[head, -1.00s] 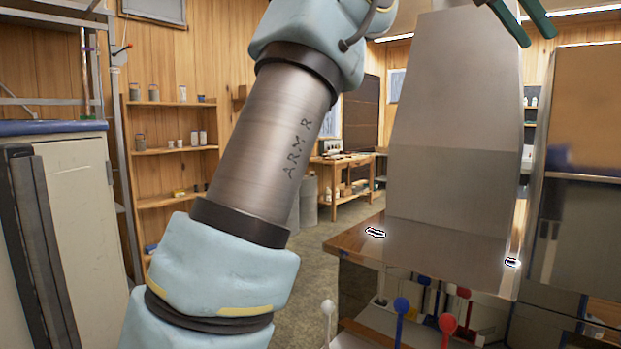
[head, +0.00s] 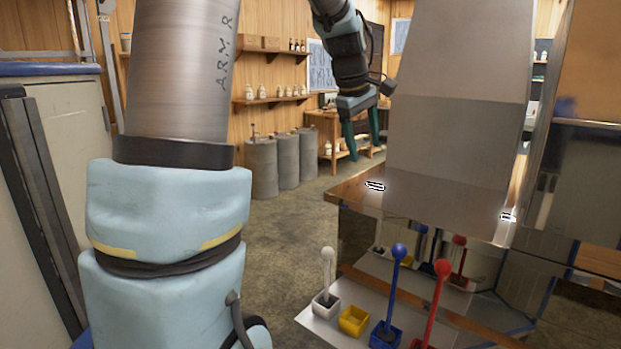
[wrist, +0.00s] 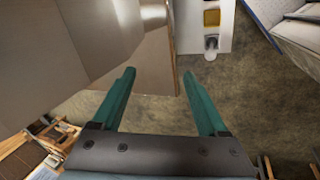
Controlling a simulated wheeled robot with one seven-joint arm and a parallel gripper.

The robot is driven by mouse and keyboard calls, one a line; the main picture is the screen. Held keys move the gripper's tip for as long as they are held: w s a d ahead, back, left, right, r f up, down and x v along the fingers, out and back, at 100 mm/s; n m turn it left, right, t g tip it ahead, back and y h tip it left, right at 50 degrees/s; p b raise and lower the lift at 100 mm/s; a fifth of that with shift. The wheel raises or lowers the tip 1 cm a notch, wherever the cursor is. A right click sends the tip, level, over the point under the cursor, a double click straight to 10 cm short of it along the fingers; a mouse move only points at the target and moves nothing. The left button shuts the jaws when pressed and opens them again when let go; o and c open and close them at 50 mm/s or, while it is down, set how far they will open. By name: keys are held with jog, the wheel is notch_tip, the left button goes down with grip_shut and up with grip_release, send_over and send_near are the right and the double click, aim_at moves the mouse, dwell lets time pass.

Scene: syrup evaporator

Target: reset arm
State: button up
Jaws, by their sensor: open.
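My gripper (head: 364,147) hangs at the end of my arm in the upper middle of the head view, with its teal fingers pointing down. It is left of the tall metal hood and above the floor. In the wrist view my gripper (wrist: 160,85) shows two teal fingers spread wide. Nothing is between them but a counter edge and floor seen beyond. The gripper is open and empty.
The metal hood (head: 457,90) stands close right of the gripper on a shiny counter (head: 345,196). Below is a tray (head: 318,322) with coloured levers, including a blue one (head: 398,262) and a red one (head: 436,300). Grey barrels (head: 262,168) stand behind. Floor between is clear.

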jog(key=s+a+f+m+y, duration=0.3)
jog(key=s+a+f+m, duration=0.5)
jog(key=s+a+f, duration=0.85)
notch_tip(320, 180, down, 7)
jog(key=a+g+b, duration=0.1)
jog(key=a+b, duration=0.1)
jog(key=b, duration=0.3)
jog(key=shift+s+f, duration=0.15)
